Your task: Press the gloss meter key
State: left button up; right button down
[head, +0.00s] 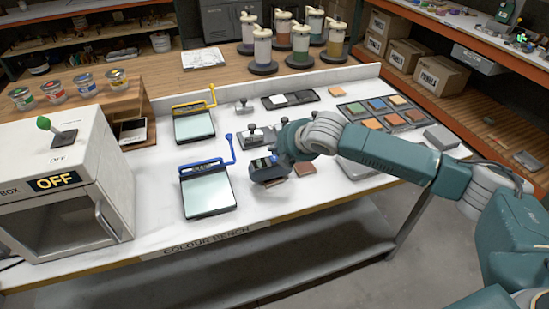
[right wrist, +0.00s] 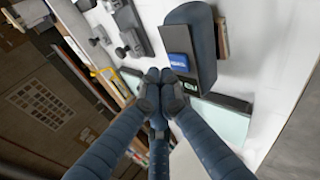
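The gloss meter (head: 270,175) is a dark blue-grey, rounded device standing on the white bench. It also shows in the right wrist view (right wrist: 203,45), with a bright blue key (right wrist: 179,61) on its dark face. My right gripper (right wrist: 163,82) has its dark blue fingers drawn together with nothing between them. Its tips are close beside the blue key; I cannot tell whether they touch it. In the head view my right gripper (head: 279,152) is just above and behind the meter, and my arm partly hides this spot. My left gripper is out of view.
A blue-framed panel with a lever (head: 207,190) lies left of the meter, and a yellow-framed one (head: 194,125) behind it. Small metal blocks (head: 253,134) and a brown tile (head: 304,169) are near. A white box marked OFF (head: 110,160) stands left.

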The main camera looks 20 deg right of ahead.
jog(key=shift+f, duration=0.2)
dwell(0.4)
jog(key=shift+f, duration=0.2)
jog(key=shift+f, duration=0.4)
dwell(0.7)
jog(key=shift+r+p, duration=0.15)
jog(key=shift+p, duration=0.2)
jog(key=shift+r+p, duration=0.65)
jog(key=shift+p, duration=0.25)
jog(key=shift+r, duration=0.1)
notch_tip(320, 180, up, 5)
jog(key=p, duration=0.5)
jog(key=shift+p, duration=0.3)
